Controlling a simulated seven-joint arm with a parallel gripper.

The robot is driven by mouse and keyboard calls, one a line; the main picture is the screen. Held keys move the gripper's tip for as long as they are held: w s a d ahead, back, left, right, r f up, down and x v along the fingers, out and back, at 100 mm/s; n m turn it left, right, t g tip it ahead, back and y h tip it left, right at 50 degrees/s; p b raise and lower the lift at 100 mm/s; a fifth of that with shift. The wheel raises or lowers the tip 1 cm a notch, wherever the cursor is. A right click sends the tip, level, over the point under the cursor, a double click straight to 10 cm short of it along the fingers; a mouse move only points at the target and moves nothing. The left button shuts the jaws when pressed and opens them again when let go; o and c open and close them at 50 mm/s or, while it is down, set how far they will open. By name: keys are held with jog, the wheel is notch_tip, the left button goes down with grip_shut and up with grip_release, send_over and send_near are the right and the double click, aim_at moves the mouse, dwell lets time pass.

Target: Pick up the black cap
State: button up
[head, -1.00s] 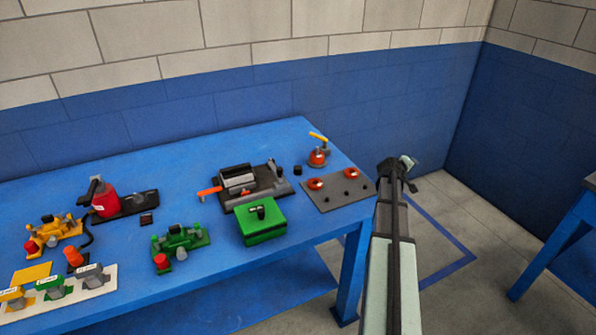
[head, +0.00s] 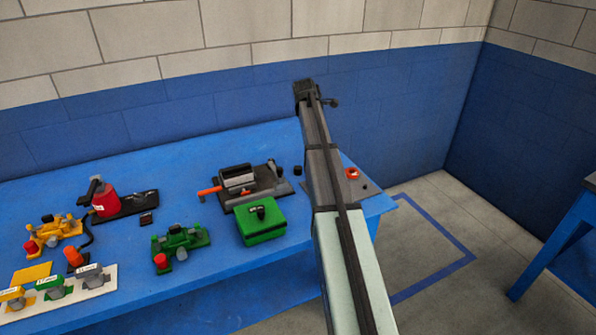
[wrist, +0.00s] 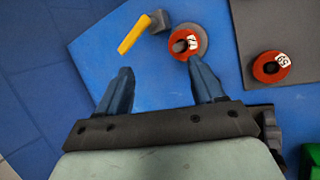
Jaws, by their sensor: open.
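A small black cylinder (head: 297,170), which looks like the black cap, stands upright on the blue table, just left of my arm in the head view. I cannot make it out for sure in the wrist view. My gripper (wrist: 160,70) is open and empty, its two blue-grey fingers apart over bare blue table near the back edge. Ahead of the fingers are a yellow handle (wrist: 134,35) and a red labelled disc (wrist: 181,43) with a dark knob. In the head view my arm hides the fingers.
A grey plate (wrist: 245,42) carries another red disc (wrist: 271,67). A green box (head: 262,233) and a dark base with a grey block (head: 236,179) stand left of my arm. The wall is close behind the table.

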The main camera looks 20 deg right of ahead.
jog(key=s+a+f+g+y, duration=0.1)
jog(key=a+g+y, duration=0.25)
jog(key=a, duration=0.35)
send_over(297, 167)
jog(key=shift+y, duration=0.45)
jog(key=f, duration=0.8)
jog(key=shift+s+a+f, duration=0.15)
jog(key=shift+a+f, duration=0.05)
jog(key=shift+f, duration=0.05)
jog(key=shift+s+d+f, duration=0.1)
jog(key=shift+f, duration=1.25)
jog(key=shift+d+f, duration=0.1)
jog(key=shift+f, duration=1.25)
jog(key=c, duration=1.1)
jog(key=shift+r, duration=0.1)
